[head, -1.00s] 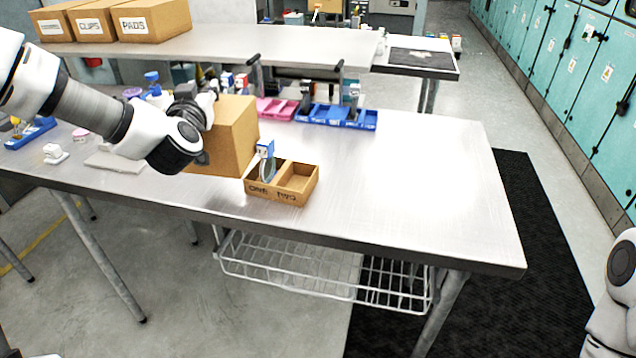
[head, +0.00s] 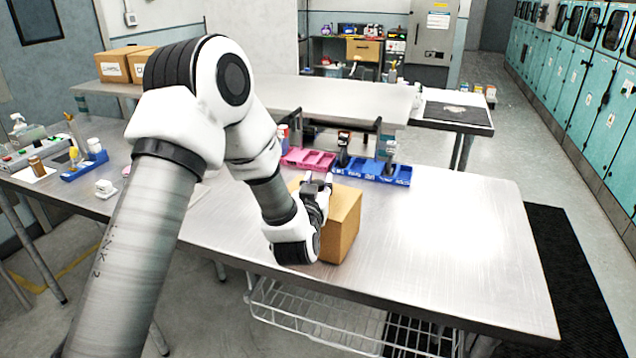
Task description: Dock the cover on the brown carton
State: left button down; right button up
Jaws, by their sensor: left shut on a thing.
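The cover (head: 344,226) is a plain brown box-shaped piece at the front of the metal table, right of my left arm. My left gripper (head: 318,196) is at its left side, shut on it; the fingertips are partly hidden by the wrist. The brown two-compartment carton does not show now. The cover and my arm hide the place where it stood, so I cannot tell how the cover sits relative to it. My right gripper is out of view.
A pink tray (head: 308,160) and a blue divided tray (head: 372,174) lie behind the cover. The table (head: 455,240) is clear to the right. A small white item (head: 104,189) and a blue rack (head: 84,167) are at the left. Labelled cartons (head: 118,65) stand on the rear table.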

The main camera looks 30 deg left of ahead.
pick_arm(q)
jog(key=shift+f+b, duration=0.35)
jog(key=c, duration=0.8)
grip_release()
jog(key=shift+r, duration=0.1)
